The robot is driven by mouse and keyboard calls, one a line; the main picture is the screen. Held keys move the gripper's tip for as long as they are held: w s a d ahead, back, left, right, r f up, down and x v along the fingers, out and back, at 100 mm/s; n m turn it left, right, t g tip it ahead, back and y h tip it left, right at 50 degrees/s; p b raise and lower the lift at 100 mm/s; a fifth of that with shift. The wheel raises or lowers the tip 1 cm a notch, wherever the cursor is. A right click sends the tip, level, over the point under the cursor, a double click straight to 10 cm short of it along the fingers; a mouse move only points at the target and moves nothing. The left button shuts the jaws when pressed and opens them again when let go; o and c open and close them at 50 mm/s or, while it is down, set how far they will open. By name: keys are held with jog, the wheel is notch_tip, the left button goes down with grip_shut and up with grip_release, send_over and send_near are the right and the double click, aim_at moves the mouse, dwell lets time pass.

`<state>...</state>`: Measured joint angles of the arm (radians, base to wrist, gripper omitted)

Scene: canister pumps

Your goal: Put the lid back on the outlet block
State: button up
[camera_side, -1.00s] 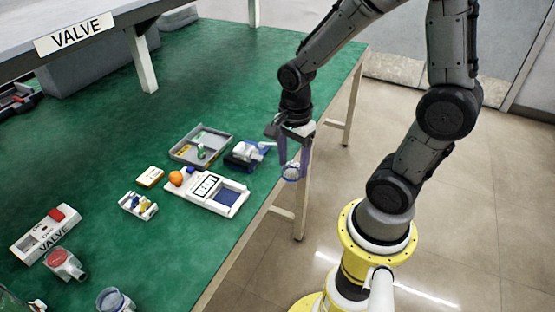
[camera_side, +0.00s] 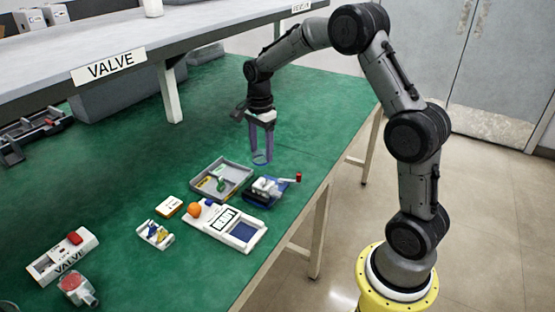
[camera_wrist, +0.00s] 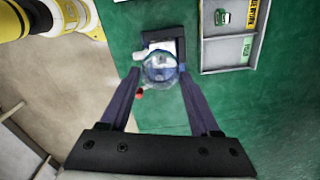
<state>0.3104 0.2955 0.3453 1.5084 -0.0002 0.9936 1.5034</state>
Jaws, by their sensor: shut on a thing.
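My gripper (camera_side: 261,160) is shut on a clear, round lid, held between the tips of its purple fingers above the green bench. In the wrist view the lid (camera_wrist: 161,68) sits between the fingertips (camera_wrist: 159,74). The outlet block appears to be the grey-white fitting on a dark blue base (camera_side: 265,194). In the side view it is below my gripper, nearer the bench edge. In the wrist view the block (camera_wrist: 166,38) shows behind and partly through the lid, so its top is partly covered. The lid appears apart from it.
A grey divided tray (camera_side: 222,175) lies left of the block. A white meter-like case (camera_side: 225,225), an orange ball (camera_side: 194,210) and a small parts holder (camera_side: 155,234) lie nearby. A red-tipped handle (camera_side: 298,177) sticks out at the block. A raised grey shelf (camera_side: 150,50) runs behind.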

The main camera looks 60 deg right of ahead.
aim_at(263, 154)
jog(key=shift+w+d+f, duration=0.15)
jog(key=shift+d+f, duration=0.15)
jog(key=shift+f, duration=0.25)
jog(key=shift+w+d+f, duration=0.1)
jog(key=shift+d+f, duration=0.2)
jog(key=shift+f, duration=0.25)
jog(key=shift+d+f, duration=0.1)
jog(key=shift+f, duration=3.25)
jog(key=shift+f, duration=0.15)
jog(key=o, duration=1.4)
jog(key=shift+c, duration=0.2)
jog(key=shift+o, duration=0.2)
jog(key=shift+r, duration=3.55)
